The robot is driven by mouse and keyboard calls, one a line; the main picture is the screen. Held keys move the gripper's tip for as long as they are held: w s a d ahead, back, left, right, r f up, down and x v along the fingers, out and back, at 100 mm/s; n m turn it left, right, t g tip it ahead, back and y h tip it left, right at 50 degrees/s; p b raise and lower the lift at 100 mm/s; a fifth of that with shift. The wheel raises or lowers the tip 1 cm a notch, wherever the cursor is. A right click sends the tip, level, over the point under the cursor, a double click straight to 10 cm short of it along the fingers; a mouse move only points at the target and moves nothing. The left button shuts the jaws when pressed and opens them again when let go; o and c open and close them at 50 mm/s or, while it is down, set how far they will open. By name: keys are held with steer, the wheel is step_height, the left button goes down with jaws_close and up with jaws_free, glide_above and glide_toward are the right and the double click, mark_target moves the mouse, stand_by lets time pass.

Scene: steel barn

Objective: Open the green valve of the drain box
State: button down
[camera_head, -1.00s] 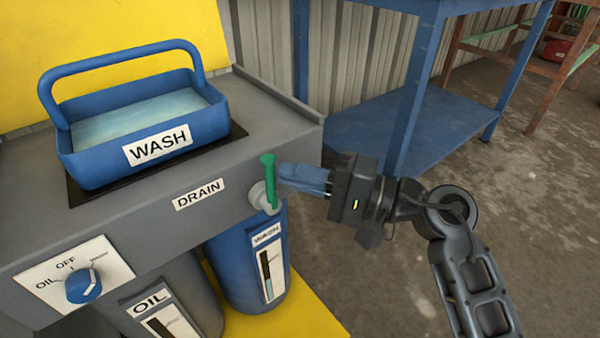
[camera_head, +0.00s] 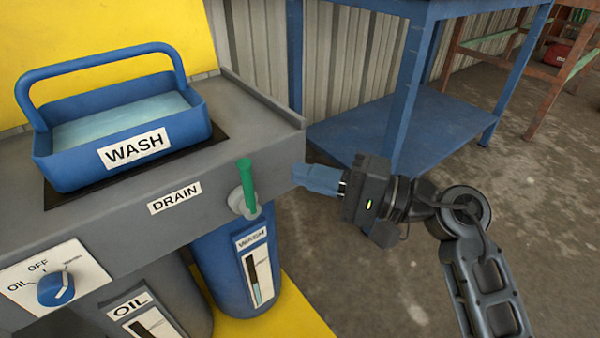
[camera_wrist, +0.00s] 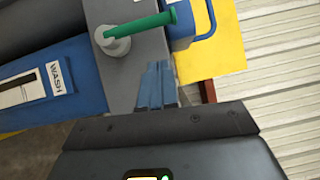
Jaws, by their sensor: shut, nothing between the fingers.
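The green valve handle (camera_head: 247,186) sits on a grey round fitting at the right end of the drain box's front face (camera_head: 110,225), beside the DRAIN label (camera_head: 175,197). The handle stands nearly upright, leaning slightly. My gripper (camera_head: 294,174) is shut and empty, with blue fingers pointing left at the handle. A gap separates the fingertips from it in the head view. In the wrist view, the green handle (camera_wrist: 146,25) and its fitting are ahead of the shut blue fingers (camera_wrist: 157,75), apart from them.
A blue WASH basin (camera_head: 125,135) with liquid stands on the box. A selector knob (camera_head: 56,289) is at lower left. A blue WASH drum (camera_head: 235,270) and a grey OIL drum (camera_head: 150,320) stand below. A blue bench (camera_head: 385,130) stands behind my arm. Open floor lies right.

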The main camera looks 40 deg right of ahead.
steer(key=v, duration=0.8)
steer(key=shift+d+r+p, duration=0.2)
steer(key=shift+r+p, duration=0.05)
steer(key=shift+p, duration=0.2)
steer(key=shift+s, duration=0.15)
steer(key=s+a+m+t+h, duration=0.2)
steer(key=s+m, duration=0.2)
steer(key=m, duration=0.7)
steer(key=s+a+r+m+t+h, duration=0.15)
steer(key=s+m, duration=0.25)
steer(key=m, duration=0.6)
steer(key=s+a+m+t+h, duration=0.1)
steer(key=s+a+m+t, duration=0.2)
steer(key=m, duration=0.8)
steer(key=s+f+m+g+h, duration=0.35)
steer(key=s+m, duration=0.25)
steer(key=m, duration=0.8)
steer(key=s+f+m+g+h, duration=0.3)
steer(key=s+f+m, duration=0.3)
steer(key=m, duration=0.8)
step_height(320, 180, up, 30)
steer(key=p, duration=2.9)
steer(key=shift+s+a+p, duration=0.15)
steer(key=shift+s+p, duration=0.25)
steer(key=shift+s, duration=0.05)
